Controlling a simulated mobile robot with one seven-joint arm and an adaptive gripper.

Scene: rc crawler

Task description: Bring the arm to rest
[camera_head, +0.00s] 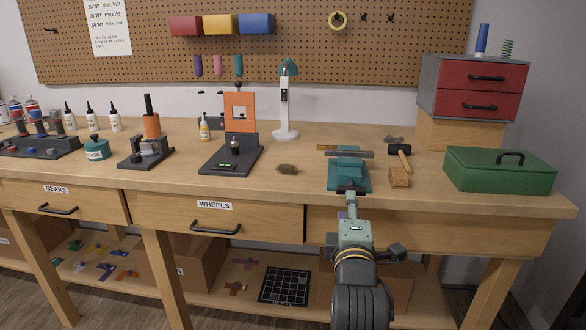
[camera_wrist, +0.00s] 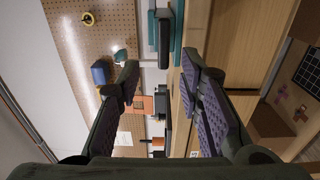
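My gripper (camera_head: 351,206) is in front of the workbench's front edge, at the height of the bench top and just below the teal vise (camera_head: 347,176) in the head view. In the wrist view my gripper (camera_wrist: 161,72) has its two dark fingers with purple pads spread well apart, with nothing between them. My arm comes up from the bottom of the head view. The vise also shows beyond the fingers at the top of the wrist view (camera_wrist: 177,28). Whether my gripper touches the bench edge cannot be told.
The wooden workbench (camera_head: 285,188) has drawers and a lower shelf. A hammer (camera_head: 402,160) and green toolbox (camera_head: 500,172) stand right of the vise. A small brown lump (camera_head: 289,169), an orange press (camera_head: 239,112) and a lamp (camera_head: 286,105) are left. A black grid mat (camera_head: 285,286) lies below.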

